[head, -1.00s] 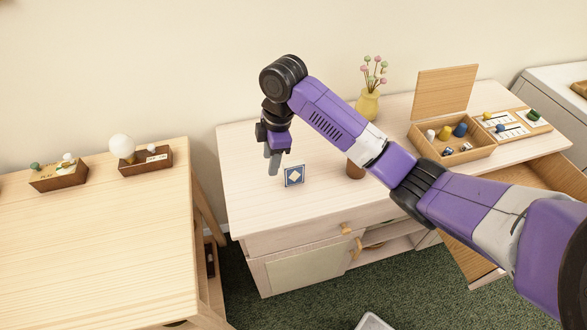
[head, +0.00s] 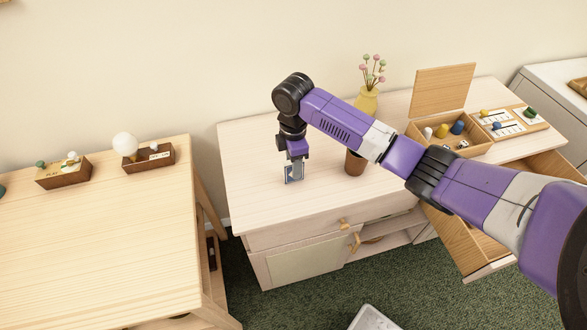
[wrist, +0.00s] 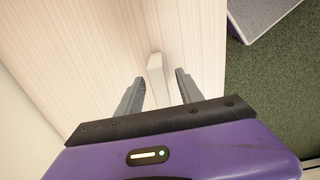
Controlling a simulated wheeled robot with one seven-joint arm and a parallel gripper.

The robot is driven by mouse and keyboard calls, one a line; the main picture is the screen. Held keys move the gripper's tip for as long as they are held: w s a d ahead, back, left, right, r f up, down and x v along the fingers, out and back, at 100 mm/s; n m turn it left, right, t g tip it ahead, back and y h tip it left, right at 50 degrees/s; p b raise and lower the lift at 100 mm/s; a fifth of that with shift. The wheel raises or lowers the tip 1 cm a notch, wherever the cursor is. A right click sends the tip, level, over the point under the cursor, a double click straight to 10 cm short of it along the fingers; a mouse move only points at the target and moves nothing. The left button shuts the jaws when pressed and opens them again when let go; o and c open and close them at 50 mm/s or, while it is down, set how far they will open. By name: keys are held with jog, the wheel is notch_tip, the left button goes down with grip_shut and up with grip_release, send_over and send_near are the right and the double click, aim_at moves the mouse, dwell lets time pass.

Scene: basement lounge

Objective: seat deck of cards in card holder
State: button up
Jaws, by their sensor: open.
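The deck of cards (head: 288,174) is a small blue-and-white block standing upright near the left end of the pale cabinet top. In the wrist view it shows as a thin white slab (wrist: 156,68) between my two grey fingers. My gripper (head: 296,178) points down over the deck and is open, with a finger on either side and a visible gap at the right finger. One finger hides part of the deck's face in the head view. I cannot tell for sure which thing is the card holder; a brown wooden block with a label (head: 150,158) stands on the left table.
A brown cup (head: 355,164) and a yellow vase with flowers (head: 366,102) stand right of my gripper. An open wooden box (head: 470,151) and a tray with cards (head: 535,125) are farther right, above an open drawer. The left table's (head: 95,230) front is clear.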

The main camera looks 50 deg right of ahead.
grip_shut()
dwell(0.4)
